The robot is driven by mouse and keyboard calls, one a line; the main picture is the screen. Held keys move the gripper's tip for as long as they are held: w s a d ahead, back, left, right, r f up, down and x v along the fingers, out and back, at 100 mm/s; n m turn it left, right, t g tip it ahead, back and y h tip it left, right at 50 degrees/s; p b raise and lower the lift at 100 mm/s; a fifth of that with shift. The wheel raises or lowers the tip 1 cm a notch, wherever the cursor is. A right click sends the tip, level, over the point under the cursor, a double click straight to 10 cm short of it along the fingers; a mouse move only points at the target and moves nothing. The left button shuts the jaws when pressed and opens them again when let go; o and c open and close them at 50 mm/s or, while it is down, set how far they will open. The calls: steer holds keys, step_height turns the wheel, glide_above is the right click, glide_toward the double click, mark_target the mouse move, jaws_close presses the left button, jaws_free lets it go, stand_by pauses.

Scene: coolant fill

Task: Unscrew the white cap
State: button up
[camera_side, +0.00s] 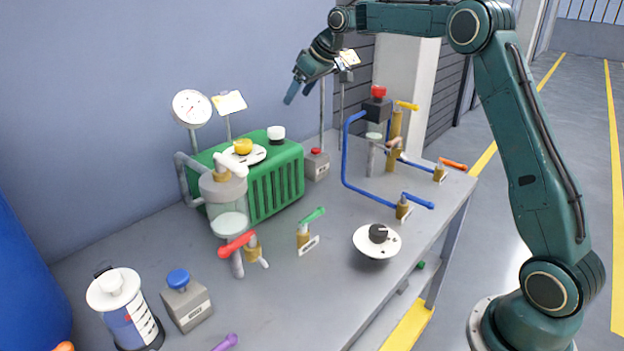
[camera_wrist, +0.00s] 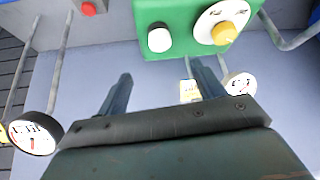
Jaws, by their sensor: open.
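The white cap (camera_side: 276,133) sits on top of the green tank (camera_side: 275,180), near its right end. In the wrist view the white cap (camera_wrist: 159,38) is on the green tank (camera_wrist: 185,15), beyond my fingertips. My gripper (camera_side: 292,92) is open and empty, raised above and to the right of the cap, apart from it. Its two fingers show spread in the wrist view (camera_wrist: 160,70). A yellow cap (camera_side: 243,146) on a white dial plate (camera_side: 258,155) sits beside the white cap; the yellow cap also shows in the wrist view (camera_wrist: 224,33).
A gauge (camera_side: 191,107) and a yellow-white tag (camera_side: 230,102) stand behind the tank. A glass cylinder with a white tee handle (camera_side: 230,165) stands in front. A red-button box (camera_side: 316,164) is to the tank's right. Blue piping (camera_side: 346,155) stands farther right.

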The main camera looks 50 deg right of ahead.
mark_target(278, 129)
steer(key=shift+w+f, duration=0.15)
steer(key=shift+f, duration=0.05)
steer(key=shift+x, duration=6.7)
steer(key=c, duration=1)
steer(key=shift+o, duration=1)
steer(key=shift+c, duration=0.7)
steer(key=shift+n, duration=0.3)
